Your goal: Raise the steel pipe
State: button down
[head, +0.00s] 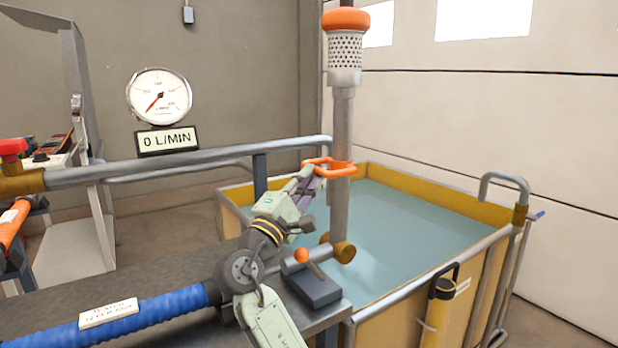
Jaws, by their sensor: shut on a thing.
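The steel pipe (341,125) stands about upright in the head view, near the tank's left side. A perforated strainer (345,52) with an orange cap (346,20) is at its top. Its lower end meets a brass-coloured elbow joint (344,252). An orange loop handle (341,166) sits at the pipe's middle and sticks out to the left. My gripper (312,178) is shut on the orange handle from the lower left. The arm partly hides the fingers, so their exact contact is hard to see.
A yellow-walled tank of water (440,195) lies behind and right of the pipe. A grey rail (190,160) runs along its left. The gauge sign (167,139) reads 0 L/MIN. A blue hose (150,308) lies at lower left.

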jog(key=shift+w+d+f+g, duration=0.3)
jog(key=shift+d+f, duration=0.2)
jog(key=shift+f, duration=0.2)
jog(key=c, duration=1.9)
grip_release()
jog(key=shift+f, duration=0.1)
jog(key=shift+o, duration=1.3)
jog(key=shift+a+r, duration=0.1)
jog(key=shift+r, duration=0.1)
jog(key=v, duration=1.2)
